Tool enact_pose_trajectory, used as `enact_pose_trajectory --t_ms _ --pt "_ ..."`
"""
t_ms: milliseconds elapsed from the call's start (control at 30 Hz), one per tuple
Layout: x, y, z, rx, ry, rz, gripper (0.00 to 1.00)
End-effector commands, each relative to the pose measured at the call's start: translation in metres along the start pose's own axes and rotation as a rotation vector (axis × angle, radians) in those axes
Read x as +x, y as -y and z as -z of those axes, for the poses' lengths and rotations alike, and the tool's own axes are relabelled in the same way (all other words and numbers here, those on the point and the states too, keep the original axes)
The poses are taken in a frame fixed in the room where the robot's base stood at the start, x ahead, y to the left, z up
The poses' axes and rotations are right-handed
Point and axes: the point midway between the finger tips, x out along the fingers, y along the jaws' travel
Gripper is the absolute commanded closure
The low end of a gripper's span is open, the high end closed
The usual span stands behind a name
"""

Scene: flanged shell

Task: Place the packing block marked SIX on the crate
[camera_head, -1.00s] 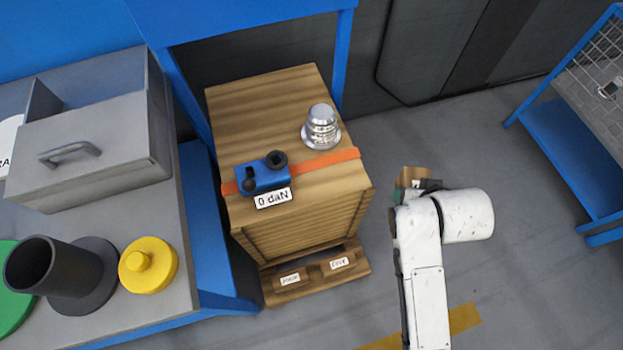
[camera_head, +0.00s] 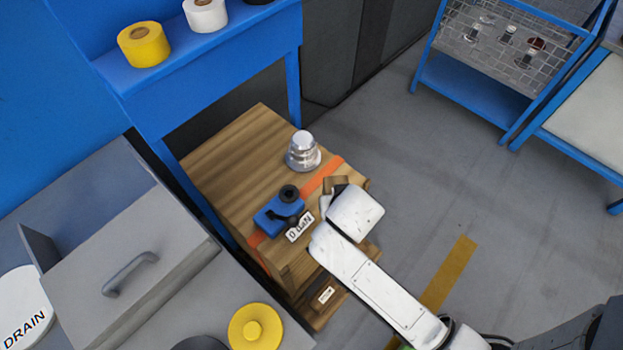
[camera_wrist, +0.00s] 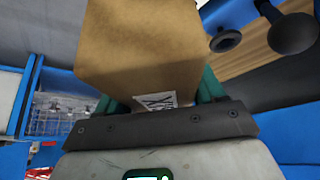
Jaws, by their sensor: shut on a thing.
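The wooden crate (camera_head: 225,160) stands in the middle of the head view, with an orange strap (camera_head: 325,180) across its top. My gripper (camera_wrist: 163,103) is shut on a brown packing block (camera_wrist: 140,45), which fills the top middle of the wrist view. A white label on the block shows between the jaws; part of it reads like an X, and the rest is hidden. In the head view the block (camera_head: 336,183) shows only in part behind my wrist, over or beside the crate's right front edge. Contact with the crate cannot be told.
On the crate are a shiny metal flanged part (camera_head: 302,152) and a blue strap tensioner (camera_head: 280,214) with a "0 daN" tag (camera_head: 300,228), close to my gripper. A wooden piece with labels (camera_head: 325,295) lies at the crate's foot. The crate's back left top is clear.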

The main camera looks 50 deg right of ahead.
Motion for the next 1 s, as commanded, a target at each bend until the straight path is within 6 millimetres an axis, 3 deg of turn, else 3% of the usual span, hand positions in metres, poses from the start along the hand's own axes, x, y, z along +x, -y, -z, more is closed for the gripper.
enact_pose_trajectory --t_ms 167,533,800,1000 --pt "0.008 -0.01 0.009 0.041 -0.007 -0.022 0.78" --pt "0.078 -0.015 0.062 0.042 -0.006 -0.02 0.78" --pt "0.132 -0.017 0.068 0.039 -0.005 -0.019 0.78" --pt "0.146 -0.018 0.071 0.038 -0.006 -0.019 0.78"
